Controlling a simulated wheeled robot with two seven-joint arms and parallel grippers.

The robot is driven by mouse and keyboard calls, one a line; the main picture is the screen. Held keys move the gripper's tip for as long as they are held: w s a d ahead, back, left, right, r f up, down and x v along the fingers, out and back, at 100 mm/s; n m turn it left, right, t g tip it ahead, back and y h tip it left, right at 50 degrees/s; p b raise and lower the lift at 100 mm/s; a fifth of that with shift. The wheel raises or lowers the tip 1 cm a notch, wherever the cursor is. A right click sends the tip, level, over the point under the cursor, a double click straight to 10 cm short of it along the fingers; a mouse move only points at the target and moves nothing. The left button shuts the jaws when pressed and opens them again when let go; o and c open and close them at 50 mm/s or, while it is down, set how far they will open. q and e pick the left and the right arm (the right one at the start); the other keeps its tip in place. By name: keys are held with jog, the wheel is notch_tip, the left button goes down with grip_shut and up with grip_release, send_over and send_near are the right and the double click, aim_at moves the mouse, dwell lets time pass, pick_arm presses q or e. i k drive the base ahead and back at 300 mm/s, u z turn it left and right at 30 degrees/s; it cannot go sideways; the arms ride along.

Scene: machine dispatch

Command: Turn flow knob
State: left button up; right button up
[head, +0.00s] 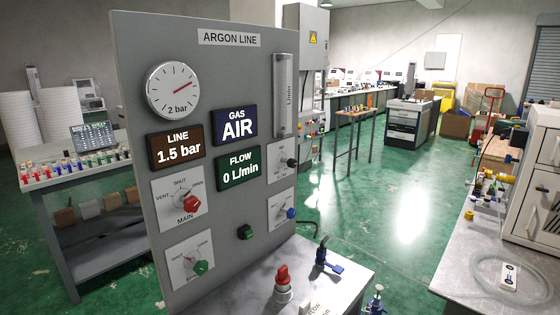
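A grey upright panel (225,75) headed ARGON LINE stands in front of me. Its FLOW display (238,168) reads 0 L/min, the LINE display (175,147) 1.5 bar, and the GAS display (234,125) AIR. A clear flow tube (284,95) marked L/min is at the panel's right edge. Below it, a black knob (292,163) sits on a white plate, with a blue knob (291,213) lower down. I cannot read which knob is the flow knob. Neither gripper is in view.
A bench (345,275) at the panel's foot holds a red-handled fitting (283,283) and a blue-handled valve (327,258). A right-hand table (450,260) carries a cabinet and small parts. A left table (95,172) holds colored items. Green floor (410,190) is open between.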

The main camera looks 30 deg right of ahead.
aim_at(292, 163)
jog(key=z, duration=1.35)
